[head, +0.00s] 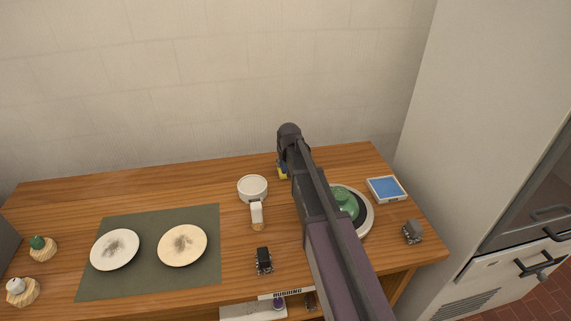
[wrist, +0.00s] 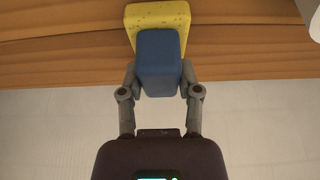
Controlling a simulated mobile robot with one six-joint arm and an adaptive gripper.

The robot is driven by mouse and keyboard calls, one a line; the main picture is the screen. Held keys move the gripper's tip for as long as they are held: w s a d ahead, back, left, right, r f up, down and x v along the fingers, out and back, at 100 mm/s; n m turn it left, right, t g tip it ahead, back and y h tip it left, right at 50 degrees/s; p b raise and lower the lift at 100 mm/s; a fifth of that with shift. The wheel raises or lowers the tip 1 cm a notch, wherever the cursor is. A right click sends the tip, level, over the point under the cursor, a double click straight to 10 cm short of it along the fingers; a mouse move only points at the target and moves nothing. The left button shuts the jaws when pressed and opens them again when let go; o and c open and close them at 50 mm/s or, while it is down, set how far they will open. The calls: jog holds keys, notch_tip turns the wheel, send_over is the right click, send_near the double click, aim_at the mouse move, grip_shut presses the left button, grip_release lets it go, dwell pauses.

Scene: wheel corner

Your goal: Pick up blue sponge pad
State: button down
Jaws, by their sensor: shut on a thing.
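The blue sponge pad (wrist: 158,62) is a small blue block between the two grey fingers of my gripper (wrist: 160,84) in the wrist view. My gripper is shut on it from both sides. A speckled yellow sponge piece (wrist: 157,17) shows right behind the blue block, against the wood; I cannot tell whether the two are joined. In the head view, my arm hides most of this spot. Only a bit of yellow (head: 282,174) shows beside my gripper near the back of the wooden table, close to the wall.
On the wooden table (head: 150,200), a white cup (head: 252,188), a white-and-wood brush (head: 257,215) and a dark small object (head: 263,260) lie left of my arm. A round dish with a green thing (head: 362,213) and a blue-topped square tray (head: 386,189) are right. Two plates (head: 115,250) lie on a mat.

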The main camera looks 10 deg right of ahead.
jog(key=shift+r+p, duration=4.55)
jog(key=shift+r, duration=0.2)
jog(key=c, duration=0.8)
grip_release()
jog(key=c, duration=0.5)
jog(key=shift+a, duration=0.1)
